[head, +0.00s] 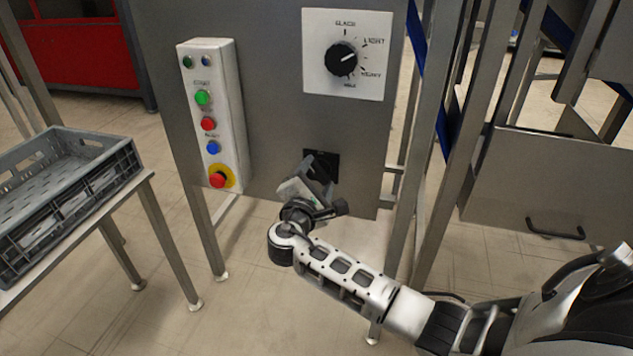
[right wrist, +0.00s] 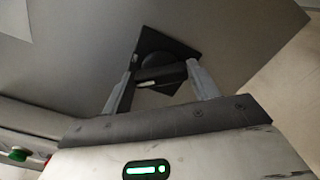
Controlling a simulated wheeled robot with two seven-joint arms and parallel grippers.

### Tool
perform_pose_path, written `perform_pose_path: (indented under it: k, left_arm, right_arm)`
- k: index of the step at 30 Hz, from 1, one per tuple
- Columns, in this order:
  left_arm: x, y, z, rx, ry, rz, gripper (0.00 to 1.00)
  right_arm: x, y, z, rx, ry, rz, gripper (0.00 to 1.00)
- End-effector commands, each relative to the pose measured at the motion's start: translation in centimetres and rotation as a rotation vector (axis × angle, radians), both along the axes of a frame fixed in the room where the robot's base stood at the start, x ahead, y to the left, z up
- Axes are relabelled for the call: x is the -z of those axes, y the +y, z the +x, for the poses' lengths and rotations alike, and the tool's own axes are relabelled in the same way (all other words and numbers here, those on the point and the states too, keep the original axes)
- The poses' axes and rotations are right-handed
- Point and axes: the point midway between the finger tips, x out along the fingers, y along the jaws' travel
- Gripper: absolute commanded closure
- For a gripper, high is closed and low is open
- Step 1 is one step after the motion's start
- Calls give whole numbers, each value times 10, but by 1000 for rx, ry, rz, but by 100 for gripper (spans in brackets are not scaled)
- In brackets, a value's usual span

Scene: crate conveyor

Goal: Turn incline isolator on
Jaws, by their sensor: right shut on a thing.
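The isolator is a black square plate (head: 321,158) low on the grey cabinet front, below the white dial panel. In the right wrist view the isolator (right wrist: 167,55) shows a round black knob with a handle bar and a light mark on it. My right gripper (head: 318,180) is at the isolator in the head view and hides part of it. In the right wrist view my right gripper (right wrist: 162,80) has one finger on each side of the handle, shut on it. My left gripper is not in view.
A white button box (head: 228,120) with several coloured buttons is left of the isolator. A white panel with a black dial (head: 341,59) is above it. A grey crate (head: 125,160) sits on a table at left. Metal frame posts (head: 440,150) stand at right.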

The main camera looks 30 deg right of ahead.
Motion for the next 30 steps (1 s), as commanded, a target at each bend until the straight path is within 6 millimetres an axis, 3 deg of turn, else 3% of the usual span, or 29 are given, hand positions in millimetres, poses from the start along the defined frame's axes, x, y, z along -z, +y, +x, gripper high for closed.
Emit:
perform_pose_path:
  k: [8, 16, 30]
  left_arm:
    - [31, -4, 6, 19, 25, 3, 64]
    - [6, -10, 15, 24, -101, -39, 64]
    - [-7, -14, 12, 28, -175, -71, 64]
  right_arm:
    - [7, 1, -2, 1, -196, 173, 63]
    - [8, 1, -2, 1, -359, 312, 63]
    - [7, 1, -2, 2, -490, 426, 63]
